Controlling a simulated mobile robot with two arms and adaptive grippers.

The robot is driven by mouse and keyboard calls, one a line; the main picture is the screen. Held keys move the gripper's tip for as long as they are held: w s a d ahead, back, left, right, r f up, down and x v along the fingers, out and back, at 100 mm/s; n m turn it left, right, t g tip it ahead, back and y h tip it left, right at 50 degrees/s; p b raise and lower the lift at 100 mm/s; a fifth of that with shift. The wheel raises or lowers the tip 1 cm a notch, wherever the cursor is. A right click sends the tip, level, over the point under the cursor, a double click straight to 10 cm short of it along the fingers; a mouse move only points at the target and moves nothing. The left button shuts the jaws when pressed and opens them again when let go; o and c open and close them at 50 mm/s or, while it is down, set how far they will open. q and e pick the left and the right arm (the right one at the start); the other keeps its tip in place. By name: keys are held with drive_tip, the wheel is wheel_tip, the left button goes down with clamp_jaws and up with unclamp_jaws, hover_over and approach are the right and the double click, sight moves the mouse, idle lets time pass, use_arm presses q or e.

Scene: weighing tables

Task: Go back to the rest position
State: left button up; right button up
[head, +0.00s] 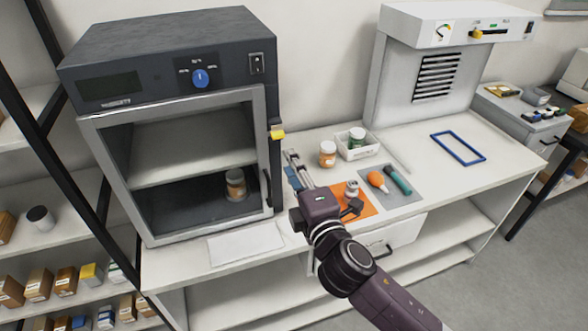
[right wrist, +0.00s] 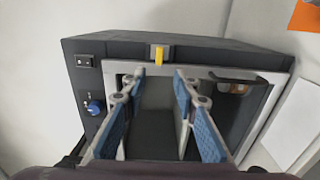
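My right arm comes in from the lower right in the head view. Its gripper (head: 291,162) is raised beside the right edge of the dark cabinet (head: 175,45), above the white table (head: 440,185). In the right wrist view the gripper (right wrist: 160,80) faces the cabinet front (right wrist: 215,55). Its blue-padded fingers are apart with nothing between them. The cabinet's grey-framed door (head: 118,205) looks closed, with a black handle (head: 267,188) at its right side. An orange-labelled jar (head: 236,186) stands inside on the cabinet floor. My left gripper is not in view.
Another orange-labelled jar (head: 327,155), a white bin holding a green jar (head: 357,138), an orange mat (head: 365,207) and a grey mat (head: 408,197) with small items are near my right arm. A blue frame (head: 458,149) lies farther right. Shelves (head: 60,130) stand at left.

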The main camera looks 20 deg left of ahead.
drive_tip(key=shift+s+d, duration=0.3)
drive_tip(key=shift+s, duration=0.15)
